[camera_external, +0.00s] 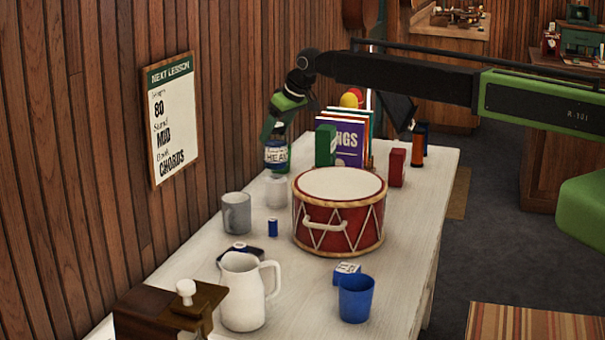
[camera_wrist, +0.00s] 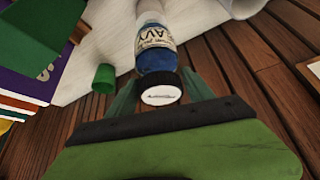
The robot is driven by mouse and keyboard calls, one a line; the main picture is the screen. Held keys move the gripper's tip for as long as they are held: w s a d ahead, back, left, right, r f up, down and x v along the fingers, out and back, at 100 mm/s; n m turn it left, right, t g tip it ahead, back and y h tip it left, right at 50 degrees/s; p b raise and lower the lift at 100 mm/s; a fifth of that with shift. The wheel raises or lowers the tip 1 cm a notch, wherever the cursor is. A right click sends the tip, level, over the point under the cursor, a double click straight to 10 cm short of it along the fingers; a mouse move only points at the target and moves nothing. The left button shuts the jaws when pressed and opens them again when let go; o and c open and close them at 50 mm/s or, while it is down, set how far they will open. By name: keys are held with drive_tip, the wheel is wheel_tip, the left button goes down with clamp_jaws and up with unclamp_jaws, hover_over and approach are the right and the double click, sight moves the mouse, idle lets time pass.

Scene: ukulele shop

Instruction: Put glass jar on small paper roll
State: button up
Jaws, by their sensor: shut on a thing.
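The glass jar (camera_external: 276,156) has a cream label with dark lettering and hangs upright below my gripper (camera_external: 275,137) near the wall. In the wrist view my gripper (camera_wrist: 160,90) has its dark green fingers on either side of the black-rimmed, white-topped lid of the jar (camera_wrist: 155,50); blue shows inside the glass. A pale whitish cylinder (camera_external: 278,192), which looks like the small paper roll, stands on the table directly below the jar in the external view. Whether the jar's base touches it or hovers just above, I cannot tell. The jar mostly hides it in the wrist view.
A red drum (camera_external: 340,227) stands to the right, a grey mug (camera_external: 237,212) and blue spool (camera_external: 272,228) nearer the camera. A green cylinder (camera_wrist: 103,78), upright books (camera_external: 350,150) and a red box (camera_external: 397,167) are nearby. The wooden wall is close on the left.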

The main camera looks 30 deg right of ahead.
sight(276, 142)
wheel_tip(276, 142, down, 4)
drive_tip(key=b, duration=0.4)
drive_tip(key=shift+r, duration=0.35)
drive_tip(key=shift+f, duration=0.25)
drive_tip(key=o, duration=1.7)
drive_tip(key=shift+r, duration=0.1)
drive_tip(key=shift+s+r+p, duration=0.1)
drive_tip(key=shift+r+p, duration=0.25)
drive_tip(key=shift+p, duration=0.1)
drive_tip(key=p+v, duration=1)
drive_tip(key=v, duration=0.1)
drive_tip(key=shift+s+d+r, duration=0.1)
drive_tip(key=shift+s+r, duration=0.05)
drive_tip(key=shift+r, duration=0.1)
